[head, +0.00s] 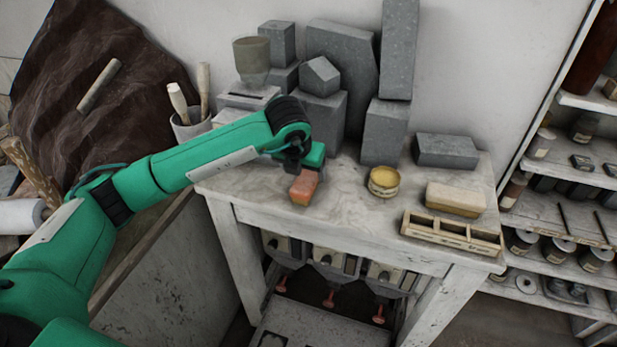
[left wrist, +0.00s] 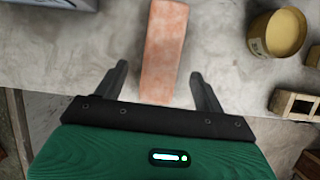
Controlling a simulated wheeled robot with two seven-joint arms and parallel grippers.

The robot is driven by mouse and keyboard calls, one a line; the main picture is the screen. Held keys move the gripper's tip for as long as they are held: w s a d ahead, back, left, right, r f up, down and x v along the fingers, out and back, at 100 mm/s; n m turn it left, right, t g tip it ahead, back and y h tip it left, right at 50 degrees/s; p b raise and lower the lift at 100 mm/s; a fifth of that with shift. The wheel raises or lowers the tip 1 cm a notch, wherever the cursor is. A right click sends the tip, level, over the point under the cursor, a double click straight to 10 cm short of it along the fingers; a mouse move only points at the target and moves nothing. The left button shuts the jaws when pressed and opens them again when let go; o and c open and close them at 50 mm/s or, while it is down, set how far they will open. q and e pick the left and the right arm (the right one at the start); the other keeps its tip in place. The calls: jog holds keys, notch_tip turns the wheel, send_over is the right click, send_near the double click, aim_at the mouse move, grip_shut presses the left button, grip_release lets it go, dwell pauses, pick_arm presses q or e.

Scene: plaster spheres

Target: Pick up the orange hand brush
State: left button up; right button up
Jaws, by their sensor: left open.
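The orange hand brush (head: 303,188) is a small block-like thing on the table top, near its front edge, left of a round yellow tin. In the left wrist view the brush (left wrist: 164,50) lies lengthwise, its near end between the two fingers. My left gripper (left wrist: 163,83) is open, with a finger on either side of the brush and a gap on both sides. In the head view my left gripper (head: 303,167) is right over the brush and hides its far part. My right gripper is not in view.
The yellow tin (head: 384,181) stands to the right of the brush. A tan block (head: 455,199) and a divided wooden tray (head: 450,237) are farther right. Grey stone blocks (head: 383,132) stand behind. A pot with tools (head: 190,128) is at the table's left.

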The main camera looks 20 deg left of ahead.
aim_at(307, 177)
pick_arm(q)
jog(key=shift+w+f+p, duration=0.3)
jog(key=shift+f+p, duration=0.25)
jog(key=shift+p, duration=0.05)
jog(key=p+x, duration=0.1)
jog(key=x, duration=0.2)
jog(key=shift+f+p, duration=0.1)
jog(key=shift+p, duration=0.2)
jog(key=shift+w+f, duration=0.15)
jog(key=shift+f, duration=0.25)
jog(key=c, duration=1.1)
